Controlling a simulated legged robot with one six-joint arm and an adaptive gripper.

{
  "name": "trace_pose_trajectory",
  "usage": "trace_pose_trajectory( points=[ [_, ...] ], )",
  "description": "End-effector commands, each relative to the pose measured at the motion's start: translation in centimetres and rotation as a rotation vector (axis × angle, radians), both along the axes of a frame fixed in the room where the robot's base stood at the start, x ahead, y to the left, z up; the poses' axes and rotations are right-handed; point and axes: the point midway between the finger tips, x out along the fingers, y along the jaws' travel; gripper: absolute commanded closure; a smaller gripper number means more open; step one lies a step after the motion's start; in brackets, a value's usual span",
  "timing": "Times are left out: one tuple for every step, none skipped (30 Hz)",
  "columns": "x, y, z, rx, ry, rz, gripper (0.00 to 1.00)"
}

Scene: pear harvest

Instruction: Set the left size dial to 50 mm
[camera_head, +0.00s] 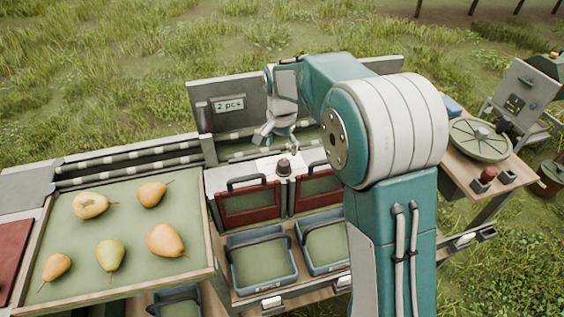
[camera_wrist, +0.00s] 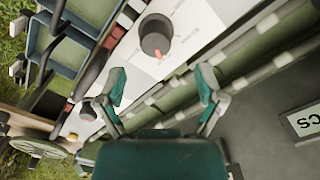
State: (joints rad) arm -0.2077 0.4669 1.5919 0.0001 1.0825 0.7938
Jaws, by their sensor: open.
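The left size dial (camera_head: 284,166) is a dark round knob on a white panel (camera_head: 258,166) between two red flaps. In the wrist view the dial (camera_wrist: 155,36) shows an orange-red pointer toward the lower part of the picture; the scale marks are too faint to read. My gripper (camera_head: 278,143) hangs just above and behind the dial, apart from it. In the wrist view my gripper (camera_wrist: 161,84) has its two fingers spread with nothing between them, and the dial lies beyond the fingertips. A second dark knob (camera_wrist: 88,112) shows at the lower left there.
A "2 pcs" sign (camera_head: 229,104) stands on the grey back board behind the panel. Dark handles (camera_head: 247,182) rise above the red flaps. Blue crates (camera_head: 263,283) sit in front. A tray with several pears (camera_head: 166,241) is at left. My arm hides the panel's right part.

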Motion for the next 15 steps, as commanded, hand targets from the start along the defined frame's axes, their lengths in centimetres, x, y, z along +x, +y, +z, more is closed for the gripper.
trace_pose_trajectory(
  points=[
    [-0.1,-0.1,-1.1,0.0,0.005,-0.001,0.13],
    [-0.1,-0.2,-1.6,0.001,0.004,-0.001,0.13],
    [-0.1,-0.2,-2.4,0.001,0.004,-0.001,0.13],
    [-0.1,-0.2,-2.9,0.001,0.004,0.0,0.13],
    [-0.1,-0.2,-3.5,0.001,0.004,0.0,0.13],
    [-0.1,-0.2,-4.1,0.001,0.003,0.0,0.13],
    [-0.1,-0.2,-4.5,0.001,0.003,0.0,0.13],
    [-0.1,-0.1,-4.9,0.0,0.002,0.0,0.13],
    [-0.1,-0.1,-5.4,-0.001,0.003,0.0,0.13],
    [-0.1,-0.1,-5.7,-0.001,0.003,0.0,0.13],
    [-0.1,-0.1,-6.0,-0.001,0.003,0.0,0.13],
    [-0.1,-0.1,-6.2,0.0,0.001,0.0,0.13],
    [0.0,0.0,-6.4,0.0,0.0,0.0,0.13],
    [0.0,0.0,-6.5,0.0,0.0,0.0,0.13],
    [0.0,0.0,-6.6,0.0,0.0,0.0,0.13]
  ],
)
